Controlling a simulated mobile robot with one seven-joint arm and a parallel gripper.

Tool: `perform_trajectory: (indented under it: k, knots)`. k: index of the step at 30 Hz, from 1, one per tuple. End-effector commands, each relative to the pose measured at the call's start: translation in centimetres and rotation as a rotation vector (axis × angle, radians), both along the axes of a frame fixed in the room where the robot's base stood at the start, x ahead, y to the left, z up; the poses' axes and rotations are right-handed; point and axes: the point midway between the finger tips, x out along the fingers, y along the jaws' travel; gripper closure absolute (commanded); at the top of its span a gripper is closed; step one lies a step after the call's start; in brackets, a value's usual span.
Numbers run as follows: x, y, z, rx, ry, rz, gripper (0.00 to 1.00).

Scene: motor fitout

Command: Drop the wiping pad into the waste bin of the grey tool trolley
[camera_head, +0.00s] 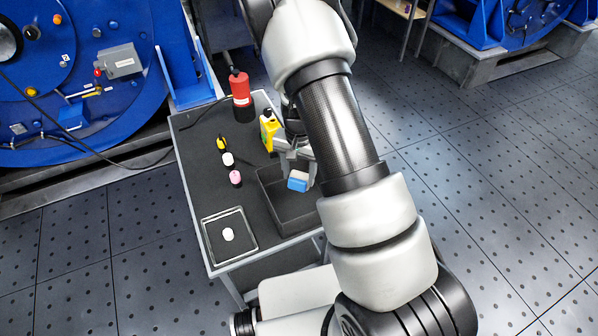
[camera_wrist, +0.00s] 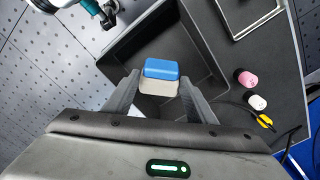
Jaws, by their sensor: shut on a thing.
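The wiping pad (camera_head: 298,181) is a small block with a blue layer and a pale layer. It also shows in the wrist view (camera_wrist: 161,72). My gripper (camera_head: 297,170) is shut on the pad, with a finger on each side of it in the wrist view (camera_wrist: 160,88). The pad hangs over a dark, open-topped bin (camera_head: 292,222) on the right side of the grey tool trolley (camera_head: 196,190). In the wrist view the bin (camera_wrist: 205,40) surrounds the pad in the picture, and its visible floor looks empty. My arm hides part of the bin's right side.
A red bottle (camera_head: 240,88) and a yellow bottle (camera_head: 269,130) stand at the trolley's far end. A yellow-black tool (camera_head: 221,143), a white piece (camera_head: 228,159) and a pink piece (camera_head: 236,177) lie left of the bin. A tray (camera_head: 248,240) holds a white item.

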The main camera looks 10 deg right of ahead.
Motion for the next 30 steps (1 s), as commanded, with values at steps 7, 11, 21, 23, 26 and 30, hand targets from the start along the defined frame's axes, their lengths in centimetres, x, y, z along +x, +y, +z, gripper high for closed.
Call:
perform_trajectory:
  k: [7,11,21,23,26,30]
  knots:
    - [0.0,0.0,-1.9,0.001,-0.001,0.001,0.75]
    - [0.0,0.0,-1.8,0.0,-0.001,0.001,0.75]
    - [0.0,0.0,-1.8,-0.001,-0.001,0.002,0.27]
    - [0.0,0.0,-1.8,-0.001,-0.001,0.002,0.27]
    - [0.0,0.0,-1.8,-0.001,-0.001,0.002,0.27]
    - [0.1,0.0,-0.8,0.0,-0.004,0.002,0.27]
